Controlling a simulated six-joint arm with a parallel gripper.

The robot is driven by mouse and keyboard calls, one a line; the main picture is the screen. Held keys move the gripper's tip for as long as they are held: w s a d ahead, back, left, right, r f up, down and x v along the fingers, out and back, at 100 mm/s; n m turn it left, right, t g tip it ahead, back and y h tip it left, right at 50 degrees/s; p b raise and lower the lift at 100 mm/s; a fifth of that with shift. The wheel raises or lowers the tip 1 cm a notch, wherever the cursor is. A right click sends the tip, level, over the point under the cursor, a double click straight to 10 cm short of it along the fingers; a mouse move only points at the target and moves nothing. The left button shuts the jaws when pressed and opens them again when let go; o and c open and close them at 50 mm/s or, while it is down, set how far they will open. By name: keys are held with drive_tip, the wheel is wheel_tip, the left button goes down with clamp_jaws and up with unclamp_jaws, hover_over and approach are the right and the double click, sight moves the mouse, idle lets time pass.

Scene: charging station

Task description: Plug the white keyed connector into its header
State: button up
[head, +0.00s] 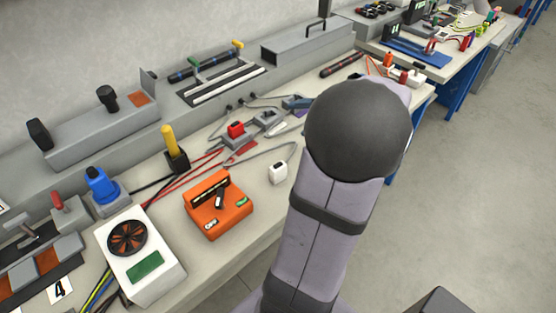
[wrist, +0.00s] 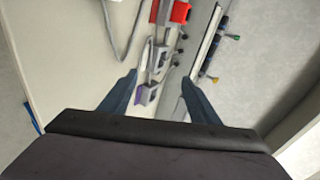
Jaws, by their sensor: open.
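A small white connector (head: 278,173) with a grey cable lies on the bench near its front edge, left of my arm in the head view. Several small sockets stand in a row behind it: one with a red part (head: 236,130), a grey one (head: 267,120) and a bluish one (head: 297,103). I cannot tell which is the white connector's header. My gripper (wrist: 160,76) is open and empty in the wrist view, its fingers to either side of the purple-edged socket (wrist: 146,95), seemingly above it. In the head view my arm hides the gripper. The white connector is not clear in the wrist view.
An orange box (head: 217,207), a white fan unit (head: 140,262) and a yellow-handled part (head: 172,150) stand left on the bench. A grey raised rail runs along the back. Grey cable (wrist: 125,35) loops over the bench. Bare bench surface lies around the connector.

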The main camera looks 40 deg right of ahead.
sight(281, 170)
drive_tip(key=w+a+r+n+t+y+p, duration=0.1)
drive_tip(key=w+a+r+n+y+p, duration=0.3)
drive_tip(key=w+a, duration=0.4)
drive_tip(key=s+a+f+m+t, duration=0.1)
drive_tip(key=s+f+m, duration=0.1)
drive_tip(key=m, duration=0.3)
drive_tip(key=s+a+f+m+t+p, duration=0.1)
drive_tip(key=s+a+f+m+t, duration=0.1)
drive_tip(key=m, duration=0.4)
drive_tip(key=s+a+f+m+t+p, duration=0.1)
drive_tip(key=s+a+f+m+t, duration=0.1)
drive_tip(key=s+f+m, duration=0.1)
drive_tip(key=shift+f+m+h, duration=0.3)
drive_tip(key=shift+f+m, duration=0.2)
drive_tip(key=shift+m, duration=0.7)
drive_tip(key=s+f+m+h, duration=0.1)
drive_tip(key=s+m, duration=0.1)
drive_tip(key=s+d+f+m+h+b, duration=0.1)
drive_tip(key=s+m, duration=0.1)
drive_tip(key=s+f+m+h+b, duration=0.1)
drive_tip(key=s+f+m, duration=0.1)
drive_tip(key=shift+d+t+h, duration=0.2)
drive_tip(key=shift+t+h, duration=0.1)
drive_tip(key=shift+s+d+f+m, duration=0.1)
drive_tip(key=shift+s+f+m, duration=0.1)
drive_tip(key=shift+s+m, duration=0.35)
drive_tip(key=shift+w, duration=1.15)
drive_tip(key=shift+w, duration=0.1)
